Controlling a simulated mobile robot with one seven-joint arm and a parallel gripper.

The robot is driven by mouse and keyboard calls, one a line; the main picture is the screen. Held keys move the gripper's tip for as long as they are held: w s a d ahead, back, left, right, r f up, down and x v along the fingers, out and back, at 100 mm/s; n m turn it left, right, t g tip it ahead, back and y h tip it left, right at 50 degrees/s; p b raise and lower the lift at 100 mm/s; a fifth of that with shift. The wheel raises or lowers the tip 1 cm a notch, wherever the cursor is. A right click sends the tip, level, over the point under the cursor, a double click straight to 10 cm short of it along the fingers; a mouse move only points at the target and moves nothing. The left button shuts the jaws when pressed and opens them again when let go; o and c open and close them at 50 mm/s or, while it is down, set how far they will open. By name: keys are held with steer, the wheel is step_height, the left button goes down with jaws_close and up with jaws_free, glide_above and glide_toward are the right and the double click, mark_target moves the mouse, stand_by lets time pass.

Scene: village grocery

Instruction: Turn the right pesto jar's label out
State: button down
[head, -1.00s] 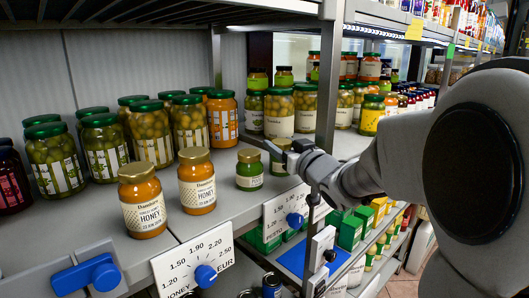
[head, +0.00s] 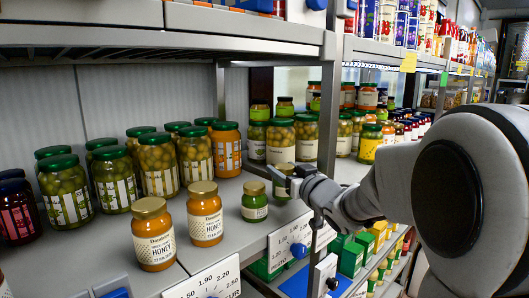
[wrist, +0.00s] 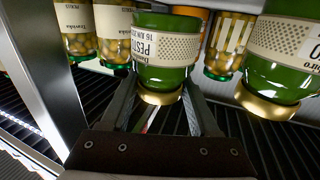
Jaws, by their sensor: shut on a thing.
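The right pesto jar (wrist: 165,50) is green with a gold lid and hangs upside down in the wrist view. My gripper (wrist: 158,92) is shut on it around the lid. The jar's printed label text shows toward the picture's left, with a dotted band to the right. In the head view, my gripper (head: 291,178) hides much of this jar (head: 282,190). The left pesto jar (head: 254,208) stands on the shelf just left of it, its pale label facing outward. It also shows at the right of the wrist view (wrist: 285,50).
Two honey jars (head: 205,215) stand left of the pesto jars. Tall green-lidded jars (head: 160,167) fill the shelf behind. A metal shelf post (head: 327,110) rises close to my gripper. A price dial (head: 299,250) is on the shelf front edge.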

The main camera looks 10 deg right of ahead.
steer(key=shift+d+f, duration=0.1)
steer(key=shift+f, duration=0.45)
steer(key=shift+f+m+h+b, duration=0.1)
steer(key=shift+m+h+b, duration=0.25)
steer(key=shift+b, duration=0.3)
steer(key=shift+m+t+h+b, duration=0.3)
steer(key=shift+m+h+b, duration=0.15)
steer(key=shift+h+b, duration=0.45)
steer(key=h+b, duration=0.1)
steer(key=b, duration=0.1)
steer(key=shift+m+b, duration=0.3)
steer(key=shift+m, duration=0.1)
steer(key=shift+f+b, duration=0.1)
steer(key=shift+b, duration=0.2)
steer(key=shift+c, duration=0.6)
jaws_free()
steer(key=shift+o, duration=0.4)
steer(key=shift+f, duration=0.1)
